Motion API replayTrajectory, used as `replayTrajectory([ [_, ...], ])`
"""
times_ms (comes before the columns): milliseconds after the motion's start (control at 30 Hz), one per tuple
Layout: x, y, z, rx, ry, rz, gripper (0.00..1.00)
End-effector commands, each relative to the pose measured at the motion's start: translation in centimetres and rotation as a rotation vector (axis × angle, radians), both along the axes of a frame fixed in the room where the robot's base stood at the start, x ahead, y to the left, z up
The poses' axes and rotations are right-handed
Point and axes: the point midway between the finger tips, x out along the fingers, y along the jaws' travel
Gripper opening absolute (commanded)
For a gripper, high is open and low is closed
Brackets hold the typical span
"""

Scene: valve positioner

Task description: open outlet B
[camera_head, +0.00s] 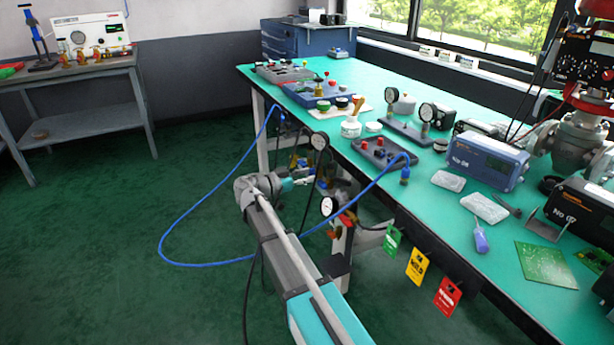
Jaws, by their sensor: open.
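My arm reaches up from the bottom of the camera_head view toward the near edge of the green bench. My gripper (303,181) is small and partly lost among hoses and fittings there; it is open. Two round gauges sit along this edge, an upper gauge (319,141) and a lower gauge (327,206). No outlet lettering is readable, so I cannot tell which is outlet B. Contact between gripper and fittings cannot be made out.
A blue hose (170,235) loops over the floor and past my arm to the bench. Green, yellow (417,267) and red tags hang from the bench edge. The bench top (380,205) holds gauges, devices and tools. A side table (80,68) stands left; the floor between is open.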

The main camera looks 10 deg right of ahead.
Motion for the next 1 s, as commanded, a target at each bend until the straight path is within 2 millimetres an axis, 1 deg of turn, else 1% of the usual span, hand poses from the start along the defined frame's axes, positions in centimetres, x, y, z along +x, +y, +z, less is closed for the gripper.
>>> replayTrajectory([
  [167,-0.2,1.1,0.0,0.0,0.0,0.001,0.49],
  [267,-0.5,2.1,0.0,0.0,0.0,0.002,0.49],
  [700,-2.2,8.5,0.0,0.001,0.0,0.003,0.49],
  [800,-2.5,9.7,0.0,0.001,0.0,0.002,0.49],
  [1000,-3.0,11.2,0.0,0.001,0.0,0.001,0.49],
])
